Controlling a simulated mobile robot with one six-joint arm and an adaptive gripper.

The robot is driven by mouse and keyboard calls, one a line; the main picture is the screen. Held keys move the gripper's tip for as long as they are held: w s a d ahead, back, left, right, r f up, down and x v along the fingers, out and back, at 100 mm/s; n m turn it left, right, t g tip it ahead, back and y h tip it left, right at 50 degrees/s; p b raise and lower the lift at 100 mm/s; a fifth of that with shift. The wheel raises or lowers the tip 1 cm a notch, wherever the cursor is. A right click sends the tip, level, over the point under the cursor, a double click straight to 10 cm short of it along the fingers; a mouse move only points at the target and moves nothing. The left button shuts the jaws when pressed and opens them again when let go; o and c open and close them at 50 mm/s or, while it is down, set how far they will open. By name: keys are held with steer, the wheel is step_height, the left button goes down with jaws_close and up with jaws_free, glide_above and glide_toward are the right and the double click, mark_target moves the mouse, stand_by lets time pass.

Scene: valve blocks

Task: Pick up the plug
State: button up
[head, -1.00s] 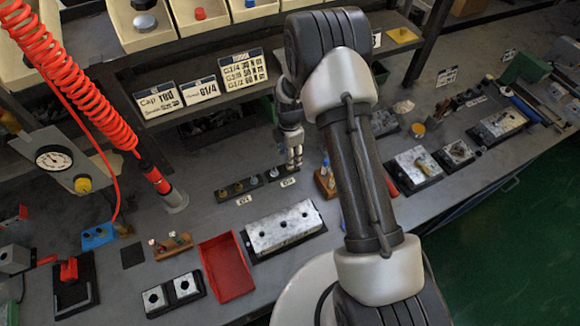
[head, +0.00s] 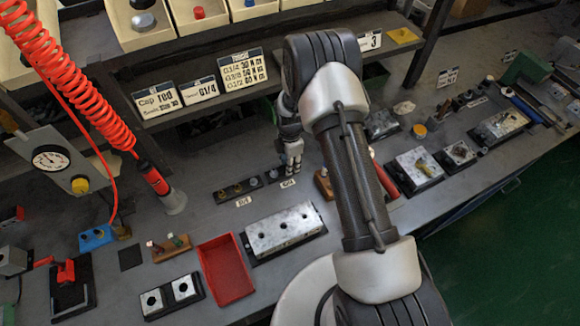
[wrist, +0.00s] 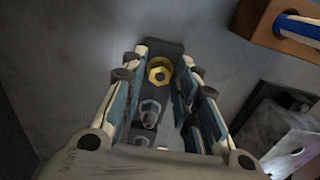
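A dark rack (head: 230,194) on the bench holds a row of plugs. In the wrist view, a gold plug (wrist: 160,70) with a hex socket sits at the far end of the rack. A silver plug (wrist: 149,112) stands nearer to the camera, and another light part behind it is partly hidden at the lower edge. My gripper (wrist: 160,82) is open, with its fingers on either side of the row and clear space around the gold plug. In the head view, my gripper (head: 293,170) points down over the rack's right end and hides part of it.
A brown wooden holder (head: 324,185) stands just right of my gripper; it also shows in the wrist view (wrist: 285,28). A metal block with holes (head: 284,231) and an empty red tray (head: 226,272) lie in front. The shelf (head: 200,98) overhangs behind.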

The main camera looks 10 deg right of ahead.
jaws_close()
steer(key=shift+r, duration=0.1)
